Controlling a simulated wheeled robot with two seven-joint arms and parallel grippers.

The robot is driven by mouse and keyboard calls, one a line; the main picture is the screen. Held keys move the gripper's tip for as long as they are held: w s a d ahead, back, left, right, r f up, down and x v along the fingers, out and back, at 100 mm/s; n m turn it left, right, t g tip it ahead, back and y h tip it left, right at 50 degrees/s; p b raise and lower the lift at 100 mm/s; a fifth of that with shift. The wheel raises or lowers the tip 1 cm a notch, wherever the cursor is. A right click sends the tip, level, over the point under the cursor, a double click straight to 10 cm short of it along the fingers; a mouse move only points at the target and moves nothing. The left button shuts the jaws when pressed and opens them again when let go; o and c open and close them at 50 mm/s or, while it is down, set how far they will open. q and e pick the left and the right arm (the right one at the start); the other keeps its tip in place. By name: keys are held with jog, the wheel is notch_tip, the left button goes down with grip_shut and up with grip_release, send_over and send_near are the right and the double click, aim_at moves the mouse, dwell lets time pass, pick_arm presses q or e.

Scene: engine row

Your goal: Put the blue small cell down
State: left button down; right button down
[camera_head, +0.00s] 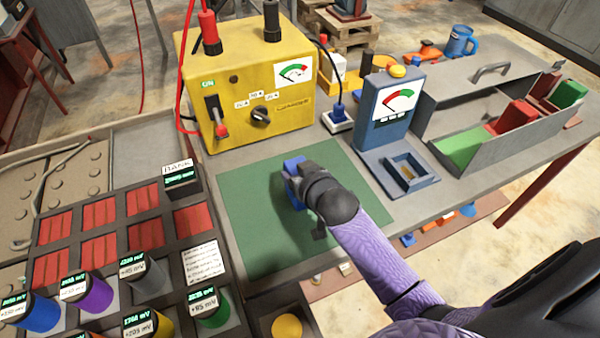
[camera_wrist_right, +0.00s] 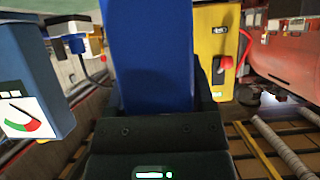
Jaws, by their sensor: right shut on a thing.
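The blue small cell (camera_head: 292,168) is between the fingers of my right gripper (camera_head: 297,182), over the green mat (camera_head: 260,225). In the right wrist view the cell is a large plain blue block (camera_wrist_right: 150,55) filling the middle, with a dark finger beside it. My right gripper is shut on it and hides part of it in the head view. I cannot tell whether the cell touches the mat. My left gripper is not in view.
A yellow power box (camera_head: 245,75) stands behind the mat. A blue tester with a dial (camera_head: 385,105) and a square socket (camera_head: 408,172) is on the right. A dark rack (camera_head: 115,270) with several coloured cells is on the left. A grey metal tray (camera_head: 470,100) is at the far right.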

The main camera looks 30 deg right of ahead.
grip_release()
jog(key=shift+f, duration=0.1)
jog(key=shift+r, duration=0.25)
jog(key=p+v, duration=0.4)
jog(key=v, duration=0.7)
jog(key=shift+t, duration=0.9)
jog(key=x, duration=0.3)
jog(key=f+x, duration=0.1)
jog(key=x, duration=0.3)
jog(key=b+x, duration=0.1)
jog(key=x, duration=0.3)
jog(key=shift+s+f, duration=0.2)
jog(key=shift+s, duration=0.1)
jog(key=shift+r, duration=0.1)
